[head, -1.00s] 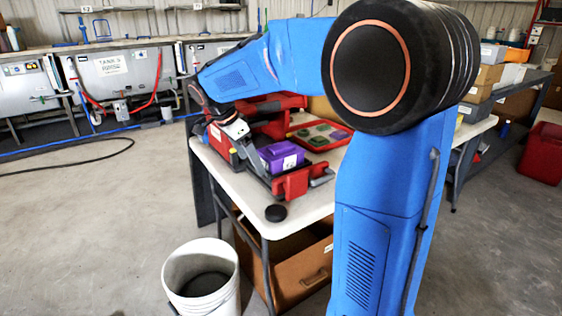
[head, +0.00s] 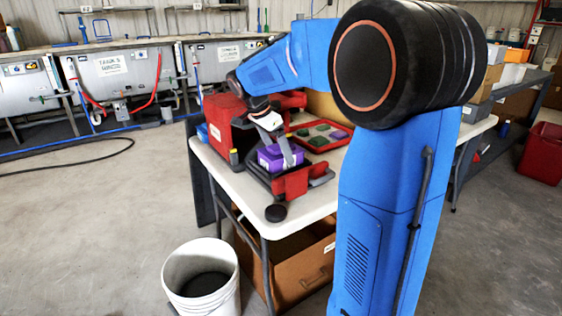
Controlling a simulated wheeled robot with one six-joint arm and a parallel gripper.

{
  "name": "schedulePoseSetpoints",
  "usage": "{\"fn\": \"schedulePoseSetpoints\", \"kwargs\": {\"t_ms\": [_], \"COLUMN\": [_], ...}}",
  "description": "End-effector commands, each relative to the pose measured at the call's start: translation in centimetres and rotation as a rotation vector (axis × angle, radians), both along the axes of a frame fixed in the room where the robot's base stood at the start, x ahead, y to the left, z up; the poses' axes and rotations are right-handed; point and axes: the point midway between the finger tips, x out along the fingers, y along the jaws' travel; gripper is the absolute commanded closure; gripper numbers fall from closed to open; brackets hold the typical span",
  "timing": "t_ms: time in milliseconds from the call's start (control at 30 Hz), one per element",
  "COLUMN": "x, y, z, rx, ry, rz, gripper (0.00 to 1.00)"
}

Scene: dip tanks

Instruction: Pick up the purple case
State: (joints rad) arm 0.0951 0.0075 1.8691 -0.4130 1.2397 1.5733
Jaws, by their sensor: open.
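The purple case (head: 268,160) stands on the white table, between a large red-and-black piece and a smaller red block. A white label shows near its top. My gripper (head: 285,153) is open and reaches down over the case from above and behind. One grey finger crosses in front of the case's right part. The other finger is hard to make out. I cannot tell whether the fingers touch the case.
The red-and-black piece (head: 224,117) stands behind the case and the red block (head: 291,182) in front. A red tray (head: 345,146) with dark green pieces lies to the right. A black disc (head: 275,213) lies near the front edge of the white table (head: 310,203). A white bucket (head: 228,294) stands below.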

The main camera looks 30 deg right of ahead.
Motion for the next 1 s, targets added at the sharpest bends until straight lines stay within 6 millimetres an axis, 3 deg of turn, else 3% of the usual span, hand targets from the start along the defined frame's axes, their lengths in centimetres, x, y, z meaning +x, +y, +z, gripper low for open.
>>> {"fn": "schedulePoseSetpoints", "kwargs": {"t_ms": [100,333,467,767,1000], "x": [0.0,0.0,0.0,0.0,0.1], "y": [-0.5,-0.5,-0.5,-0.5,-0.5], "z": [-1.0,-1.1,-1.1,-1.0,1.6], "rx": [0.000,0.000,0.000,0.000,-0.001], "ry": [0.000,-0.001,0.000,-0.001,-0.003], "rz": [0.000,0.000,0.001,0.001,0.001], "gripper": [0.17,0.17,0.47,0.47,0.47]}}
